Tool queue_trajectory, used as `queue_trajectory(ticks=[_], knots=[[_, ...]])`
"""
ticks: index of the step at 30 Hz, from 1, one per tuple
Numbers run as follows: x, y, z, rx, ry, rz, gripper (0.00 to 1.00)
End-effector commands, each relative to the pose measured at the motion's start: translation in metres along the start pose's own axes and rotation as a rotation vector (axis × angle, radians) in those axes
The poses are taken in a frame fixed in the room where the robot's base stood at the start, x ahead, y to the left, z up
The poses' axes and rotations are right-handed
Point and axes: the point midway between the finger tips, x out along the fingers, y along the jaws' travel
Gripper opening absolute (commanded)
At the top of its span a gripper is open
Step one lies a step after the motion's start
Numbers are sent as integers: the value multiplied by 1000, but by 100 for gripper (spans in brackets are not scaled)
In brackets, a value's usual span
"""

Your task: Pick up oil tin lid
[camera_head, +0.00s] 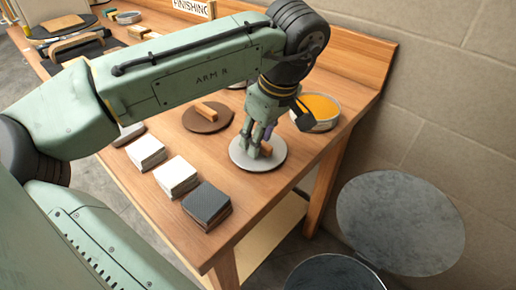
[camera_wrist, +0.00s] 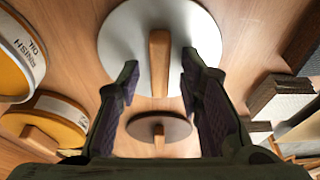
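A pale grey round lid (camera_head: 247,162) with a wooden bar handle (camera_head: 266,149) lies flat on the bench near its front right end. The lid (camera_wrist: 122,40) and its handle (camera_wrist: 159,60) also show in the wrist view. My gripper (camera_head: 258,151) is down at this lid, its fingers apart on either side of the handle. In the wrist view, gaps show between the handle and both fingers of my gripper (camera_wrist: 159,78). An open tin (camera_head: 316,112) with amber content stands behind right; its label (camera_wrist: 27,47) reads oil finish, upside down.
A brown lid (camera_head: 203,119) with a wooden handle lies behind the grey lid. Sanding blocks, white (camera_head: 176,176) and dark (camera_head: 207,205), line the front edge. A wooden backboard (camera_head: 350,58) edges the bench; a round grey top (camera_head: 400,222) stands lower right.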

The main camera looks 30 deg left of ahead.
Motion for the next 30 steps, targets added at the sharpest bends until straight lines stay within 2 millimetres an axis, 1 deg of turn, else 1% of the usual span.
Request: queue_trajectory(ticks=[2,14,30], knots=[[0,0,0,0,0,0,26],[0,0,0,0,0,0,0],[-2,1,-2,0,-1,1,0]])
